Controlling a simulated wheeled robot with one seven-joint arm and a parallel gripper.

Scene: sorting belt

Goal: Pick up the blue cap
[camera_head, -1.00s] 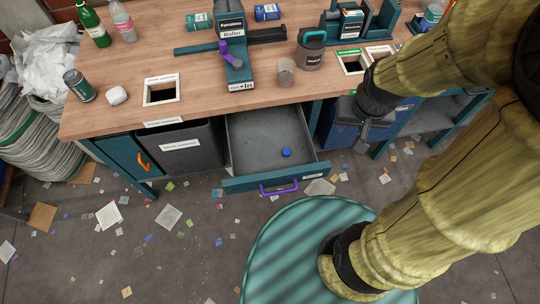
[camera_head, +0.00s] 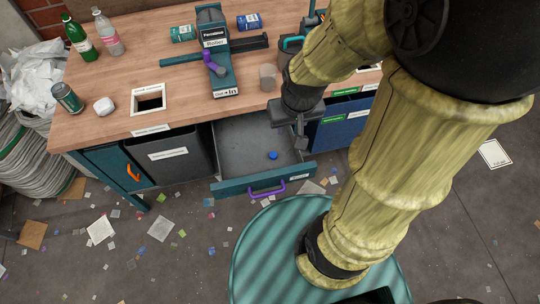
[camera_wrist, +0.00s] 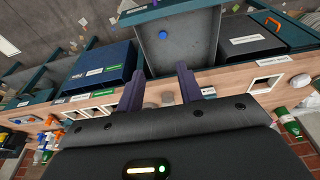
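The blue cap (camera_head: 272,155) is small and round and lies on the floor of the open grey drawer (camera_head: 235,135), near its front. In the wrist view the cap (camera_wrist: 163,34) shows beyond my fingertips, inside the drawer (camera_wrist: 190,50). My gripper (camera_head: 300,140) is above the right side of the drawer, up and to the right of the cap in the head view. In the wrist view my gripper (camera_wrist: 158,76) has its two fingers apart with nothing held between them. The cap is fully visible.
The drawer front has a purple handle (camera_head: 266,190). A dark grey bin (camera_head: 175,160) stands left of the drawer and a blue bin (camera_head: 340,125) stands right. The wooden worktop (camera_head: 110,125) above holds a teal roller device (camera_head: 216,60) and a grey cup (camera_head: 267,77). Litter covers the floor.

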